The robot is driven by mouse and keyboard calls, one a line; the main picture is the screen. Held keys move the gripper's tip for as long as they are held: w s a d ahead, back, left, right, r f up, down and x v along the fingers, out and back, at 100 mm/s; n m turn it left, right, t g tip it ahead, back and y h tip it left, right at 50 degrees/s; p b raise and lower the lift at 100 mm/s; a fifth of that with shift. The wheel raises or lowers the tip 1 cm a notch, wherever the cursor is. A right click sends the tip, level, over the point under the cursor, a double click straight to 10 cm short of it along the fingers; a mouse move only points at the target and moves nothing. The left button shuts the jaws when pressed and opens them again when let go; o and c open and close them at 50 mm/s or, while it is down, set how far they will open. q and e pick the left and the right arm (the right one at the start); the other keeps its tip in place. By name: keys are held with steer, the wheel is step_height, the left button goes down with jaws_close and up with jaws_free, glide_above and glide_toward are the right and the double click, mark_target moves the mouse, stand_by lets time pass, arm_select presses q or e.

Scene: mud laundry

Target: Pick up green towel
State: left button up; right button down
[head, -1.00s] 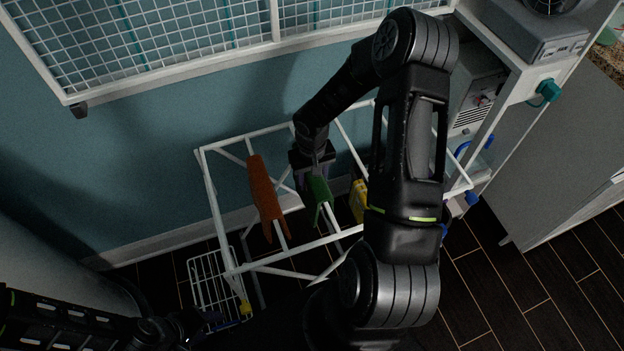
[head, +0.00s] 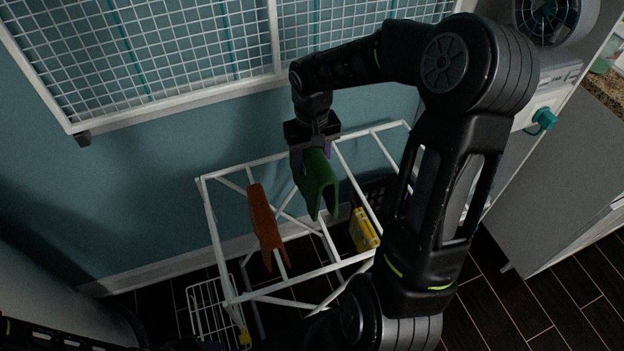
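The green towel (head: 317,181) hangs folded over, in an upside-down U shape, from my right gripper (head: 312,150). The gripper points down and its fingers are at the towel's top edge, at the upper end of the towel. The towel appears raised above the white drying rack (head: 262,299), though its lower end overlaps a rack bar in the picture. My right arm reaches in from the lower right and arches over the rack. My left gripper is out of view; only a dark part of the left arm shows at the lower left.
A white wire basket (head: 213,304) stands at the lower left. A wall-mounted wire grid (head: 190,50) is above, close behind my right arm.

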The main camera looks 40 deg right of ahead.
step_height(320, 180, up, 8)
steer(key=shift+f, duration=0.25)
stand_by(0.7)
